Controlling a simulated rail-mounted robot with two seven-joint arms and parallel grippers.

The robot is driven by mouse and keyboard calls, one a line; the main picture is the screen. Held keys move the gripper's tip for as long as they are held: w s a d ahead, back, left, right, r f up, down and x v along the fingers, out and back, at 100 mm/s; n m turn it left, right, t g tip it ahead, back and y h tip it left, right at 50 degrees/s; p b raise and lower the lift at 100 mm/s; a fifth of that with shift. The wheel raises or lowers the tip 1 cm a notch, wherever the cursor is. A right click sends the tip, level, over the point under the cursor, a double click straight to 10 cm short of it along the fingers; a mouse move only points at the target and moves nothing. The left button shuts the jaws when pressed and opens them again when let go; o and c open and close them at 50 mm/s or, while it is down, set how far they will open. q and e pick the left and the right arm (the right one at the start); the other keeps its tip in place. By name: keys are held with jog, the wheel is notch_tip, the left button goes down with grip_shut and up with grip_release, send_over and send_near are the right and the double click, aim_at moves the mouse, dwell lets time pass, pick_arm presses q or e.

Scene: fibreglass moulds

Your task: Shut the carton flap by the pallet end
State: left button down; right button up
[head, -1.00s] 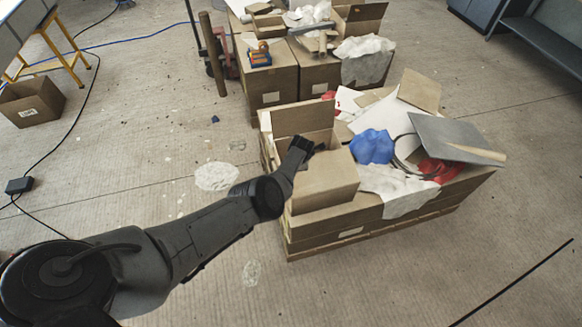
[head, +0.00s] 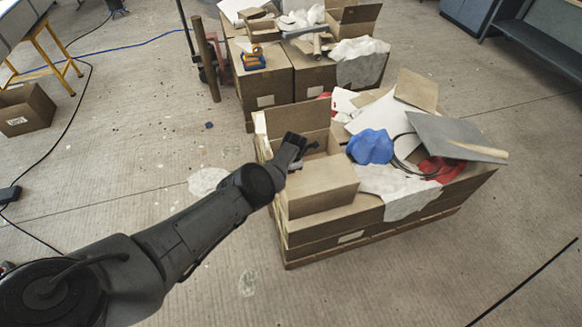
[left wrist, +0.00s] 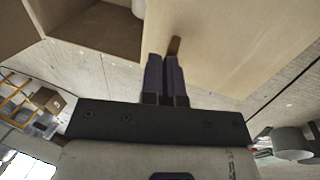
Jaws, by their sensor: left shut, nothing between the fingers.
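The open carton (head: 322,188) sits at the left, near end of the loaded pallet. A tall cardboard flap (head: 298,117) stands upright at its back, with a narrower upright flap (head: 260,124) at its left. My left gripper (head: 314,152) is over the carton's opening, in front of the tall flap, and its arm hides part of the carton's left side. In the left wrist view its two fingers (left wrist: 166,78) are together and empty, close to a large cardboard panel (left wrist: 235,40). Whether they touch it I cannot tell. My right gripper is out of view.
Right of the carton lie a blue crumpled sheet (head: 371,147), white cloth (head: 398,190) and a grey board (head: 455,138). A second loaded pallet stands behind, with cartons (head: 265,82). Bare floor (head: 400,275) lies in front.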

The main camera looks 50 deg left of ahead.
pick_arm(q)
jog(key=shift+s+f, duration=0.1)
jog(key=shift+f, duration=0.2)
jog(key=w+a+p+v, duration=0.1)
jog(key=a+p+v, duration=0.2)
jog(key=p+v, duration=0.8)
jog(key=shift+w+d+r+p, duration=0.2)
jog(key=shift+w+r+p, duration=0.1)
jog(key=shift+r, duration=1.6)
